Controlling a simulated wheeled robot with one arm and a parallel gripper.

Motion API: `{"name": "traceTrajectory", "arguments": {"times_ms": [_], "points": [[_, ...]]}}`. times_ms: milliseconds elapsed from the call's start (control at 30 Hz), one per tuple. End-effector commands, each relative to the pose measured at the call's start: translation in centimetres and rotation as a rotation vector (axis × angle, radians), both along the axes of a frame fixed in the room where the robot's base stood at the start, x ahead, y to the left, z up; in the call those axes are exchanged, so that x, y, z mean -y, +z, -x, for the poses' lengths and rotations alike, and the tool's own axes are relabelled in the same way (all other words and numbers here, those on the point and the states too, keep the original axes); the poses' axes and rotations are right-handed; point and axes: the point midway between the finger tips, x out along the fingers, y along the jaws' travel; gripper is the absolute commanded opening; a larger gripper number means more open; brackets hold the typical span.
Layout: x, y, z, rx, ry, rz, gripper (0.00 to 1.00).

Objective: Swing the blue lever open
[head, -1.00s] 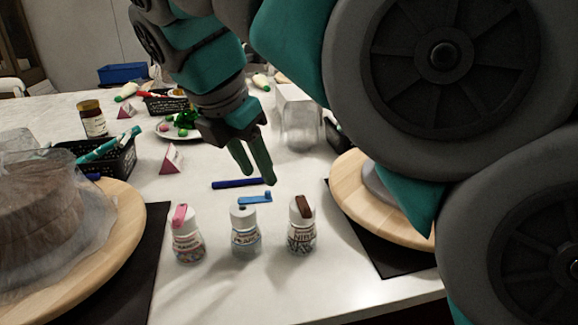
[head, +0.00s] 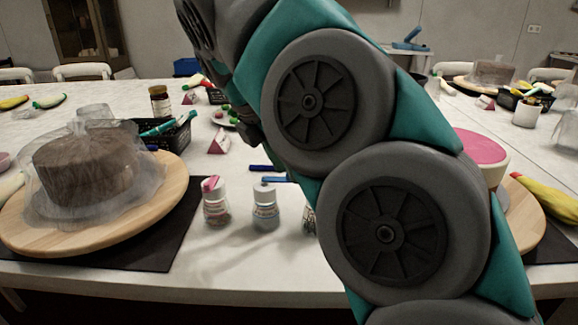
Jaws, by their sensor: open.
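The blue lever (head: 277,180) sits on the white cap of the middle shaker jar (head: 265,213) near the table's front. It points right and reaches past the cap's edge. To its left stands a jar with a pink lever (head: 210,184) lying over its cap. A third jar (head: 309,219) on the right is mostly hidden behind my arm, and its brown lever is out of sight. My gripper's fingers are hidden behind my arm, so I cannot see where they are relative to the blue lever.
A dark blue marker (head: 266,168) lies just behind the middle jar. A wrapped cake (head: 84,168) on a wooden turntable (head: 165,205) stands left. A black basket (head: 176,136) and a pink card stand (head: 219,141) are farther back. The table front before the jars is clear.

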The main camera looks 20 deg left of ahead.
Motion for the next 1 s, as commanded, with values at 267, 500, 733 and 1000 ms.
{"name": "traceTrajectory", "arguments": {"times_ms": [267,500,733,1000], "points": [[0.0,0.01,0.02,0.0,0.0,0.0,0.29],[0.0,0.0,0.01,0.001,0.0,0.001,0.02],[0.0,0.01,0.02,0.001,0.0,0.001,0.0],[0.03,0.01,0.0,0.001,0.003,0.001,0.0]]}}
